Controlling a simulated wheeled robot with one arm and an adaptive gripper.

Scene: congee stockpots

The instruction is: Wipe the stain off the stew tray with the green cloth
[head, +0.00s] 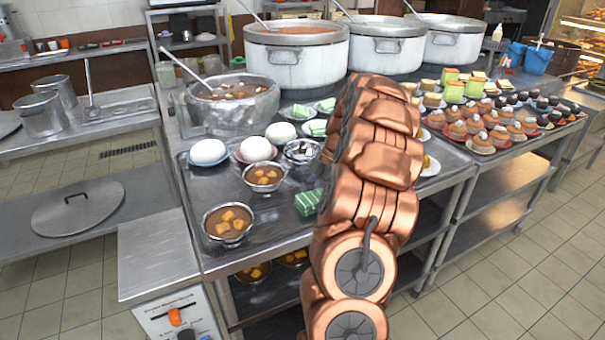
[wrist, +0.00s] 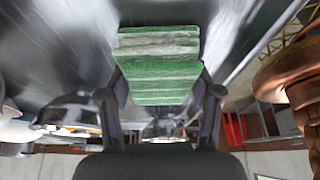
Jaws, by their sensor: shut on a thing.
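My gripper (wrist: 161,92) is shut on the green cloth (wrist: 158,62), a folded block with green and pale stripes, in the wrist view. In the head view a green-and-white striped piece (head: 306,203) shows low beside my arm, which hides my gripper; it looks like the same cloth. It is at or just above the grey metal stew tray (head: 272,220); contact is hard to tell. Two metal bowls of stew with orange chunks, a front bowl (head: 228,222) and a rear bowl (head: 264,177), stand on the tray. I cannot make out a stain; my arm covers part of the surface.
White round items (head: 208,152) and a small metal bowl (head: 301,151) stand behind the stew bowls. A grey stew pot (head: 232,108) and large white stockpots (head: 296,62) are at the back. Plated cakes (head: 485,130) fill the right side. Bare metal lies between the front bowl and cloth.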

